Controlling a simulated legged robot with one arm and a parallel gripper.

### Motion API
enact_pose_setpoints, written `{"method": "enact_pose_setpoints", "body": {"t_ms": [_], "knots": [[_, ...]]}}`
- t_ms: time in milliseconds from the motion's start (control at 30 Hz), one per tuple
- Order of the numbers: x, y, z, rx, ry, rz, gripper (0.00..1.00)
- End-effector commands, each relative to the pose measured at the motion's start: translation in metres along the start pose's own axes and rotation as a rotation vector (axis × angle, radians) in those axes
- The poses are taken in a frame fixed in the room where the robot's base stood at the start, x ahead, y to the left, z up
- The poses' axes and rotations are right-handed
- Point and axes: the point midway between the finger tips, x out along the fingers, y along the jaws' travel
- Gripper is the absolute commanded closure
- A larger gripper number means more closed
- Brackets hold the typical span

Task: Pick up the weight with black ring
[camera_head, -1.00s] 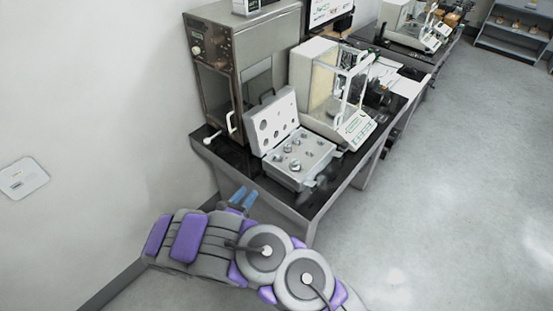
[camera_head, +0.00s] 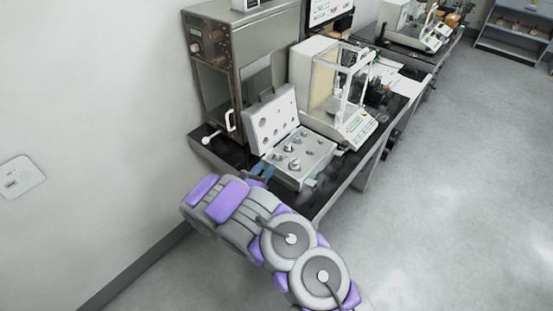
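An open weight case (camera_head: 318,158) lies on the black table, its lid (camera_head: 262,128) raised at the back left. Several silver weights (camera_head: 295,164) stand in its slots. They are too small for me to tell which one has a black ring.
A grey metal oven (camera_head: 245,60) stands behind the case at the left. A glass-sided balance (camera_head: 335,85) stands to the right. The black table edge (camera_head: 335,195) runs in front. Open grey floor lies to the right, and a white wall is at the left.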

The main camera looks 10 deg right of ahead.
Motion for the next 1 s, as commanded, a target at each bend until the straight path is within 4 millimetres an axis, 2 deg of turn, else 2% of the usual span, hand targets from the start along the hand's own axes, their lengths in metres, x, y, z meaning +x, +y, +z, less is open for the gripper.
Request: {"method": "enact_pose_setpoints", "body": {"t_ms": [233, 367, 567, 1000], "knots": [[0.036, -0.003, 0.001, 0.003, 0.002, -0.004, 0.61], [0.043, -0.003, 0.002, 0.001, 0.000, -0.001, 0.61], [0.042, -0.002, 0.003, 0.000, 0.000, -0.001, 0.61], [0.042, -0.002, 0.003, 0.001, 0.000, -0.001, 1.00]]}}
